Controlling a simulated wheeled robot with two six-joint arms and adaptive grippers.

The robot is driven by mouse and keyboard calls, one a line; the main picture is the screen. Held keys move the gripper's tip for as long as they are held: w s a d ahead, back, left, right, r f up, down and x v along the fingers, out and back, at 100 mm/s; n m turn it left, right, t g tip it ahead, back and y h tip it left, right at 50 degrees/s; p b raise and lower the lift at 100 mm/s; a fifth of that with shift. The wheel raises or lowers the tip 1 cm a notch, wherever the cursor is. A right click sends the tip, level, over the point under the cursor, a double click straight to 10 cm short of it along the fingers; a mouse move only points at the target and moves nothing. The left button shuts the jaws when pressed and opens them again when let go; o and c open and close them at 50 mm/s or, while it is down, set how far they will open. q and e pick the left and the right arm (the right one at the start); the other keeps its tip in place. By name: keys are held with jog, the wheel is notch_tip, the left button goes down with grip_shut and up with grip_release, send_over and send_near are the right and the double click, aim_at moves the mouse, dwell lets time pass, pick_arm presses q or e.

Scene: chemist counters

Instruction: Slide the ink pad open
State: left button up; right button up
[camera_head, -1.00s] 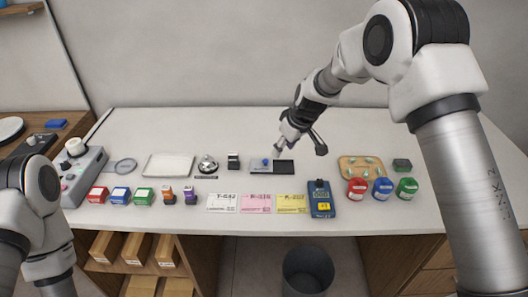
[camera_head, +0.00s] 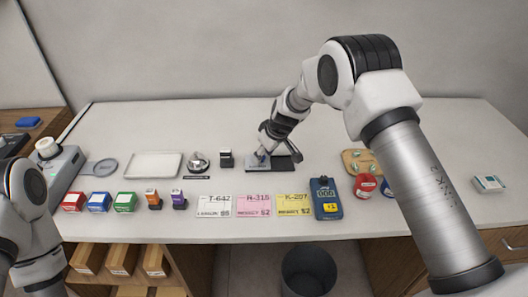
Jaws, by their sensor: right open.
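The ink pad (camera_head: 284,164) lies flat near the middle of the counter. Its grey sliding lid (camera_head: 252,167) covers the left part, and the dark right part is bare. A small blue knob on the lid is partly hidden by my right gripper (camera_head: 262,155). That gripper is open and points down with its fingertips at the knob. I cannot tell whether they touch it. Of my left arm only links show at the left edge, and its gripper is out of view.
A black stamp (camera_head: 226,158) and a bell (camera_head: 198,162) stand left of the pad.

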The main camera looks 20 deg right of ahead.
grip_shut()
jog(key=shift+s+d+b, duration=0.15)
jog(key=shift+d+b, duration=0.1)
jog(key=shift+b, duration=0.05)
jog(key=d, duration=0.2)
jog(key=s+d+b, duration=0.1)
jog(key=d+b, duration=0.1)
jog(key=d, duration=0.1)
jog(key=shift+s+d, duration=0.3)
jog(key=shift+d, duration=0.05)
jog(key=shift+s+d, duration=0.1)
jog(key=shift+d, duration=0.15)
jog(key=shift+a, duration=0.1)
grip_release()
